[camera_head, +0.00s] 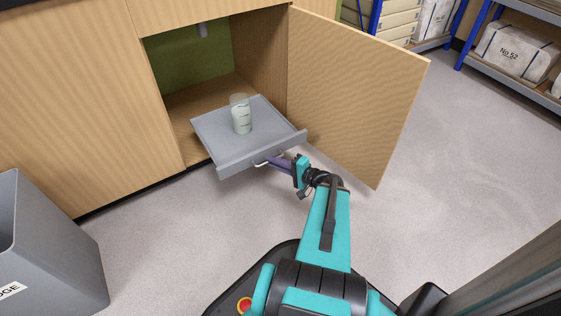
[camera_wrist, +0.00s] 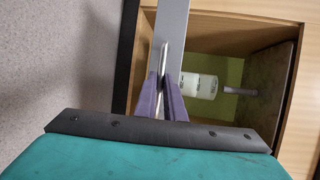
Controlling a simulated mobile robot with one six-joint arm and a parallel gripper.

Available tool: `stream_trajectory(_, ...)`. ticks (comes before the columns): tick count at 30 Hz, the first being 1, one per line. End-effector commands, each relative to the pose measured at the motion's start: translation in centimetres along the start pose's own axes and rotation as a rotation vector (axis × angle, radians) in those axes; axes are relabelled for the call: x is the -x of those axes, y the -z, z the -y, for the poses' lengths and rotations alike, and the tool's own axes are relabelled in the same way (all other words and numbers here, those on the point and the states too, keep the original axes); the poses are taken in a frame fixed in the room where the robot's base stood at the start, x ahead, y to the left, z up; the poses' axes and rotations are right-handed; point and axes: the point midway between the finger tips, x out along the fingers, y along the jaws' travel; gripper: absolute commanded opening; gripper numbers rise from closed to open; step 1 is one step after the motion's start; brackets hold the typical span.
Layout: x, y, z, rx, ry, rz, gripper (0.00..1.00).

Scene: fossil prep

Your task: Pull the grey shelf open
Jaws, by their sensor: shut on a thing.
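The grey shelf (camera_head: 222,143) is slid part of the way out of a wooden cabinet, past its front opening. A pale handle (camera_head: 262,163) is on the shelf's front edge. My gripper (camera_head: 268,160) is at this handle with its purple fingers shut on it. In the wrist view the fingers (camera_wrist: 164,85) close around the handle bar (camera_wrist: 163,58), with the grey shelf front (camera_wrist: 172,30) behind. A clear container with pale contents (camera_head: 241,118) stands upright on the shelf; it also shows in the wrist view (camera_wrist: 199,86).
The cabinet door (camera_head: 355,90) stands wide open to the right of the shelf, close to my arm. A grey bin (camera_head: 45,245) stands at the left. Blue racks with wrapped blocks (camera_head: 515,50) stand at the back right. The floor (camera_head: 150,240) between bin and shelf is clear.

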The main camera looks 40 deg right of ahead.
Motion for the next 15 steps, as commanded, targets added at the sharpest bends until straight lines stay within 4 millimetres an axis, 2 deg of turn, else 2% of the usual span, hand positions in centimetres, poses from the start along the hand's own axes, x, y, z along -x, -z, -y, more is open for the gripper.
stream_trajectory(3, 0.15, -0.34, 0.05, 0.000, 0.003, 0.013, 0.00)
stream_trajectory(4, 0.20, -0.31, 0.05, 0.000, 0.003, 0.013, 0.12)
stream_trajectory(7, 0.35, -0.13, 0.02, -0.001, 0.003, 0.009, 0.28)
stream_trajectory(15, 0.60, 0.25, -0.07, -0.002, 0.002, 0.001, 0.28)
